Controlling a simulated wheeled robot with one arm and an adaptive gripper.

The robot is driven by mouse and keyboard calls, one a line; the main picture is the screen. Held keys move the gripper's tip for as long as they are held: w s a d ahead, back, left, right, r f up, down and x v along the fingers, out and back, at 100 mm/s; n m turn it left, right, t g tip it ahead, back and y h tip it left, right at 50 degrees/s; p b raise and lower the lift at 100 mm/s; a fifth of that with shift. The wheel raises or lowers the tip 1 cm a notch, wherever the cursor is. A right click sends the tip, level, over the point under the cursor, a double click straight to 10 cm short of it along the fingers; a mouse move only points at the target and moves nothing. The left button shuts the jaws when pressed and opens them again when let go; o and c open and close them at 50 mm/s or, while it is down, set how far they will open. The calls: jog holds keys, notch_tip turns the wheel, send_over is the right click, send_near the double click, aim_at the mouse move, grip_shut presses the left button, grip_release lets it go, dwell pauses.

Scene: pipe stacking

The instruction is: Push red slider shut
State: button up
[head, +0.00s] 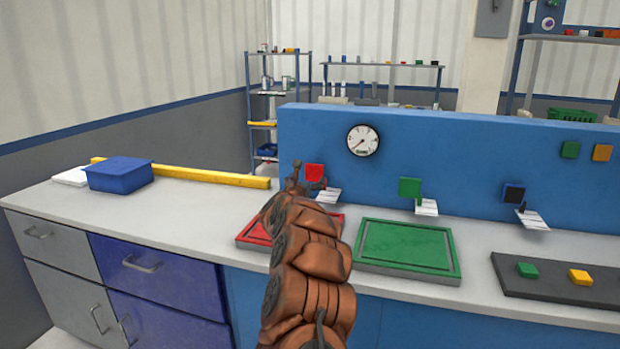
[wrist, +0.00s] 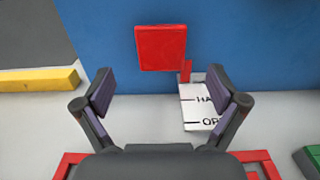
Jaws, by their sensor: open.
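A red square plate (head: 314,171), likely the slider's front, is on the blue upright panel (head: 460,170) above the counter. In the wrist view the red plate (wrist: 160,48) is ahead of my gripper, centred between the fingers and beyond their tips. A small red piece (wrist: 186,70) shows below its right corner, by a white card (wrist: 195,118) with black lettering partly hidden by my right finger. My gripper (wrist: 160,88) is open, with nothing between its fingers. In the head view my gripper (head: 302,184) is just in front of the panel; contact cannot be told.
A red tray (head: 248,236) lies under my arm, with a green tray (head: 405,248) to its right. Green (head: 410,187) and black-and-blue (head: 514,193) squares are on the panel. A blue box (head: 120,175) and a yellow beam (head: 210,175) lie left.

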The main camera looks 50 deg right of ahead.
jog(key=shift+v, duration=2.35)
